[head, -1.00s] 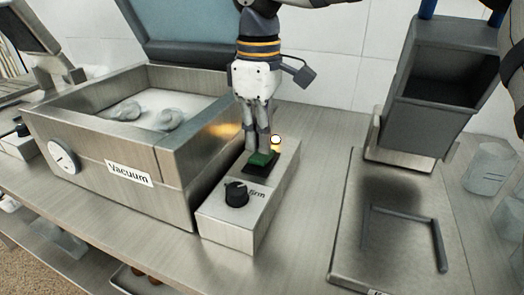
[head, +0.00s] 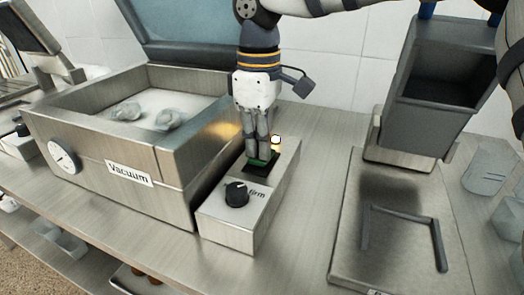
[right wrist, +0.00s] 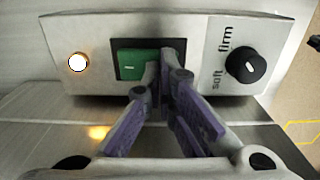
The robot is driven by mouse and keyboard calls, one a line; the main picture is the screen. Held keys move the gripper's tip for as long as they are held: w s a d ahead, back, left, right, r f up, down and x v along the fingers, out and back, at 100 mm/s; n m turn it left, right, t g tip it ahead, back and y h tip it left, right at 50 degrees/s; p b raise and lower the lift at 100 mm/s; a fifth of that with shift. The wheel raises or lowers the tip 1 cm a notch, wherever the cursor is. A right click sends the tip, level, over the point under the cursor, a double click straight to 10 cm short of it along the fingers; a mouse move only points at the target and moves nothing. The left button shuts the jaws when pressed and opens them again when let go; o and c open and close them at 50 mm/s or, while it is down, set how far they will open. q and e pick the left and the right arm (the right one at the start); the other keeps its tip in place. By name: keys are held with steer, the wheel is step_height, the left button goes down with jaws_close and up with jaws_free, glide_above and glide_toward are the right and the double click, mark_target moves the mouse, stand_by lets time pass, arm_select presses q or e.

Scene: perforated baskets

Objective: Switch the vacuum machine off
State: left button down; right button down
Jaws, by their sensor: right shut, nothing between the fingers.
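The vacuum machine (head: 172,163) stands at the left of the counter with its lid (head: 185,30) up. Its control box (head: 235,230) beside it carries a green rocker switch (head: 262,155) in a black frame, a black knob (head: 237,194) and a lit lamp (head: 276,140). My right gripper (head: 257,158) points down, shut and empty, with its fingertips at the switch. In the right wrist view the fingertips (right wrist: 163,60) cover the right part of the green switch (right wrist: 132,66); the lamp (right wrist: 78,63) glows. Contact is hard to tell. My left gripper is not in view.
Pale lumps (head: 150,113) lie inside the open machine. To the right, a metal plate with a raised bar frame (head: 400,240) and a dark bin (head: 440,75) stand on the counter. Clear containers (head: 490,165) are at the right edge. The counter before the plate is clear.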

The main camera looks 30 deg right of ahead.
steer(key=shift+f, duration=0.2)
steer(key=shift+r, duration=3.55)
